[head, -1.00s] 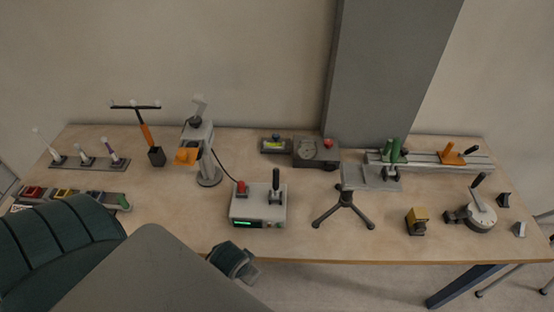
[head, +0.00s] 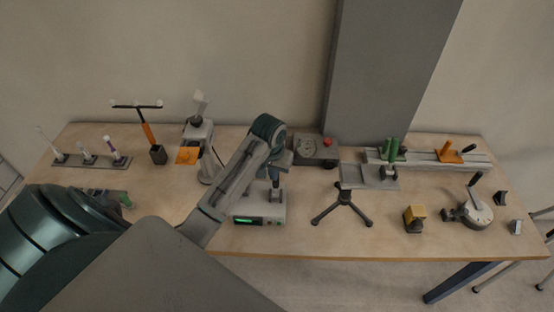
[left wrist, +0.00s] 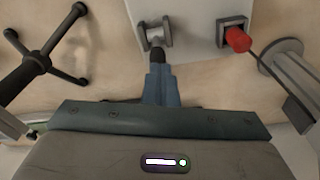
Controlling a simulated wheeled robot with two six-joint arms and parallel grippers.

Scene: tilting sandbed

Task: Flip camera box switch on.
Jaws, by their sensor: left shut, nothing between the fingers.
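The light grey box (head: 262,210) with a lit green display stands at the table's front middle, and its top shows in the left wrist view (left wrist: 192,22). A black-tipped lever (left wrist: 157,54) rises from a metal bracket on it. A red handle (left wrist: 237,39) sits in a second bracket. My left gripper (left wrist: 158,74) is shut and empty, its fingertips right at the lever's black tip; I cannot tell whether they touch. In the head view, my left gripper (head: 274,174) is above the box, and my arm hides its left part and the red handle.
A grey stand with an orange plate (head: 188,155) is left of the box. A black tripod (head: 343,199) stands close to its right. A dark box with a red button (head: 327,142) is behind. Bare tabletop (head: 300,232) lies in front.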

